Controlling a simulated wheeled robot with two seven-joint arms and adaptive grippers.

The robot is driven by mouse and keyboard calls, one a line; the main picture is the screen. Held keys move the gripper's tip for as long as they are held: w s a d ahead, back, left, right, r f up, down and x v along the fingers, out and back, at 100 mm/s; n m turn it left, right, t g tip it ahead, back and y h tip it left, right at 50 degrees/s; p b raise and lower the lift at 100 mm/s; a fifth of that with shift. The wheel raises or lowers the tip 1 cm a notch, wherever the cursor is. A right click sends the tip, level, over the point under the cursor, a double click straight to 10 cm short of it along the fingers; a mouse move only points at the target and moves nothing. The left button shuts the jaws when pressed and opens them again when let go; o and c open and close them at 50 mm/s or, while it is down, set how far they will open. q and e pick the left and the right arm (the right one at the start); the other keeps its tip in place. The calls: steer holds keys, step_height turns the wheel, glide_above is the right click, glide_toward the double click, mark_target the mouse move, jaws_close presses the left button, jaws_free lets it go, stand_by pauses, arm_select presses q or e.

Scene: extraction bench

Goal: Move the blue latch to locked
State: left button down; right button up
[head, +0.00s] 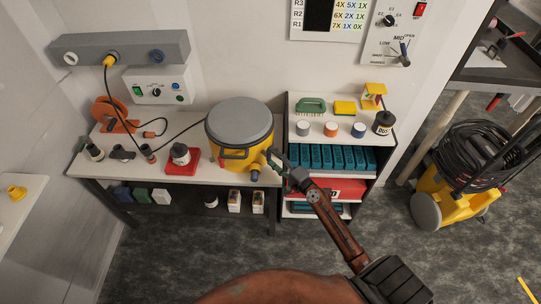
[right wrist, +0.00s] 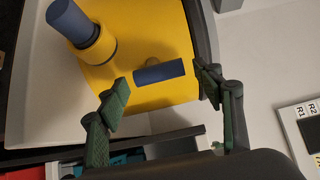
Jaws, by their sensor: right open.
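The blue latch (right wrist: 160,72) is a short blue bar on the side of the yellow drum (right wrist: 130,35), seen in the right wrist view. It lies nearly level, slightly tilted, between the two fingertips of my right gripper (right wrist: 163,83), with a gap on each side. The gripper is open and grips nothing. In the head view my right gripper (head: 277,165) is at the front right of the yellow drum (head: 236,157), which has a grey lid (head: 241,119). There it partly hides the latch area. My left gripper is not in view.
A blue-ended yellow port (right wrist: 75,25) sticks out of the drum beside the latch. A shelf unit (head: 345,147) with blue boxes stands right of the drum. A yellow vacuum (head: 455,190) stands at right.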

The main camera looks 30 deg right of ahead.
steer(key=s+d, duration=0.1)
steer(key=s, duration=0.8)
steer(key=shift+s+d, duration=0.3)
steer(key=shift+d, duration=0.1)
steer(key=s+d+f+n+g+h, duration=0.1)
steer(key=s+f+n+g, duration=0.15)
steer(key=s+f, duration=0.7)
steer(key=s+f+n+g+h, duration=0.1)
steer(key=s+f+g, duration=0.15)
steer(key=f, duration=1.35)
steer(key=s+d+f+n+g+h, duration=0.1)
steer(key=s+f+n+g, duration=0.15)
steer(key=s+f, duration=0.7)
steer(key=s+a+f+n+g, duration=0.3)
steer(key=s+f, duration=0.4)
steer(key=s, duration=0.3)
steer(key=s+a+f+n+g, duration=0.3)
steer(key=s+f, duration=0.4)
steer(key=s, duration=0.3)
steer(key=s+a+f+n+g, duration=0.3)
steer(key=s+f+n, duration=0.2)
steer(key=s+f, duration=0.3)
steer(key=s, duration=0.3)
steer(key=shift+n+h, duration=0.3)
steer(key=shift+f+g, duration=0.1)
steer(key=shift+g, duration=0.15)
